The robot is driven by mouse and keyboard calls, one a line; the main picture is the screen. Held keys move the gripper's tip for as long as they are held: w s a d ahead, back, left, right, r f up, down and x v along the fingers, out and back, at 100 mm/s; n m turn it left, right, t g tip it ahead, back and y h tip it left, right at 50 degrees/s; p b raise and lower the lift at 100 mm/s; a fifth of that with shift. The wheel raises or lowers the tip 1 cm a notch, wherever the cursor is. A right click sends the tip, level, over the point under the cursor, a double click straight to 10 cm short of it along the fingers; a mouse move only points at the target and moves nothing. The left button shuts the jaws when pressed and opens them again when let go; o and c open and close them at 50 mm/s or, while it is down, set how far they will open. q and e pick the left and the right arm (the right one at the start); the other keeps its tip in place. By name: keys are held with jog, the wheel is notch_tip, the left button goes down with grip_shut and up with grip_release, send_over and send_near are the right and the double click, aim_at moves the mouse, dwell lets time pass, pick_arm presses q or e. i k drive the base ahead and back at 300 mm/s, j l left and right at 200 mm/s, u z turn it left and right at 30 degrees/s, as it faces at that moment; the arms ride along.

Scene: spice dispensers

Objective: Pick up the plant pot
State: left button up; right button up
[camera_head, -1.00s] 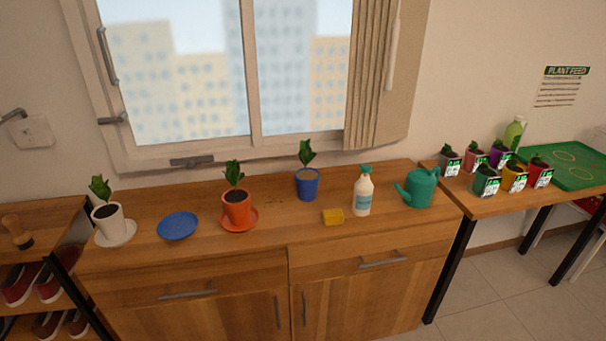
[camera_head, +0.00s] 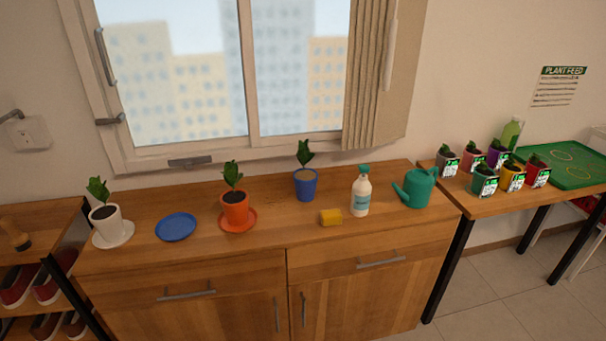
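Three potted plants stand upright on the wooden cabinet (camera_head: 130,262) under the window. The white pot (camera_head: 106,219) is at the left on a white saucer (camera_head: 124,238). The orange pot (camera_head: 236,209) is in the middle on an orange saucer (camera_head: 249,222). The blue pot (camera_head: 306,186) stands further back on the bare wood, with no saucer under it. An empty blue saucer (camera_head: 176,227) lies between the white and orange pots. Neither of my grippers shows in the head view.
A yellow sponge (camera_head: 330,217), a white spray bottle (camera_head: 361,196) and a green watering can (camera_head: 419,188) stand right of the blue pot. The right table holds several small labelled pots (camera_head: 484,182), a green bottle (camera_head: 511,133) and a green tray (camera_head: 585,180).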

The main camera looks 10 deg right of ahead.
aim_at(306, 179)
jog(key=i+l+z, duration=0.1)
jog(key=l, duration=0.3)
jog(key=i+l, duration=0.25)
jog(key=l, duration=0.2)
jog(key=i+l+z, duration=0.15)
jog(key=l, duration=0.25)
jog(key=i+l, duration=0.2)
jog(key=l, duration=0.2)
jog(key=z, duration=0.05)
